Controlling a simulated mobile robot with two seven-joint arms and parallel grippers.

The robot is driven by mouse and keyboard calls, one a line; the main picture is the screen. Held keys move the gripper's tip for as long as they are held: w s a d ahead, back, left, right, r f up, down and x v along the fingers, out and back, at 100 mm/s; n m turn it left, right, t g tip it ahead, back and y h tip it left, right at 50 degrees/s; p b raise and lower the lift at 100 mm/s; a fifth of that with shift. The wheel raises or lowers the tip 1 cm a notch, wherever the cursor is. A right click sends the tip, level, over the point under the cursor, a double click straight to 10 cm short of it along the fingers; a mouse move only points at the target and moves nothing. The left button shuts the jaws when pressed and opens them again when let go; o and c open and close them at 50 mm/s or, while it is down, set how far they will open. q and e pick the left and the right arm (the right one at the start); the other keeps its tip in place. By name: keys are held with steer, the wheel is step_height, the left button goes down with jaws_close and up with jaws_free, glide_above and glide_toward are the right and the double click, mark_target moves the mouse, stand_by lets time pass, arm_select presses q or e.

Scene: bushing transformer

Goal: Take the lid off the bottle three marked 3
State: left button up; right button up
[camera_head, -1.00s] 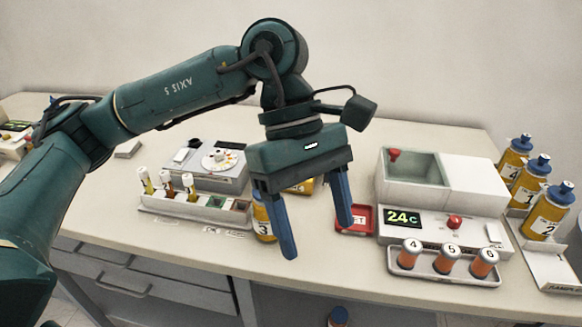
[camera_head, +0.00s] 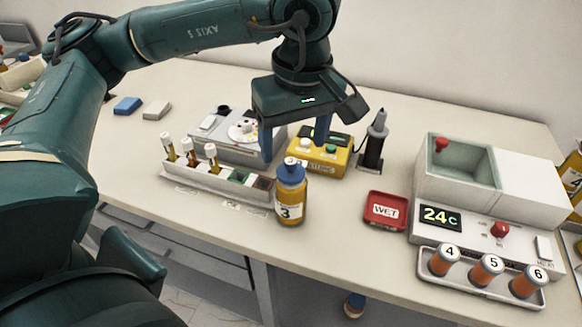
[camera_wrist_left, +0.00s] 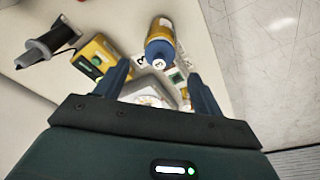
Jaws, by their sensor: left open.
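Bottle three (camera_head: 290,205), yellow with a white label reading 3 and a blue lid (camera_head: 291,170), stands upright near the table's front edge, right of the vial rack. The lid is on it. My left gripper (camera_head: 294,146) points down with its fingers apart, empty, just behind and above the bottle in the head view. In the left wrist view the bottle (camera_wrist_left: 161,30) and its lid (camera_wrist_left: 159,54) show between and beyond the fingertips of the left gripper (camera_wrist_left: 160,82), apart from them. My right gripper is not in view.
A vial rack (camera_head: 215,187) stands left of the bottle, a yellow box (camera_head: 320,162) behind it, a dark pen-like tool in a stand (camera_head: 374,145) farther back. A red WET tray (camera_head: 385,211) and a heater showing 24c (camera_head: 468,218) stand right. Table between bottle and tray is clear.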

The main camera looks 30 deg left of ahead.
mark_target(291, 162)
arm_select(q)
steer(key=shift+a+f, duration=0.1)
steer(key=shift+f, duration=0.35)
steer(key=f, duration=0.2)
steer(key=f+p, duration=0.1)
steer(key=f, duration=0.1)
steer(key=shift+w+a+f, duration=0.1)
steer(key=shift+w+a, duration=0.15)
steer(key=shift+a, duration=0.05)
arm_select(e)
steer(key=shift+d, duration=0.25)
arm_select(q)
steer(key=c, duration=1)
steer(key=shift+c, duration=0.2)
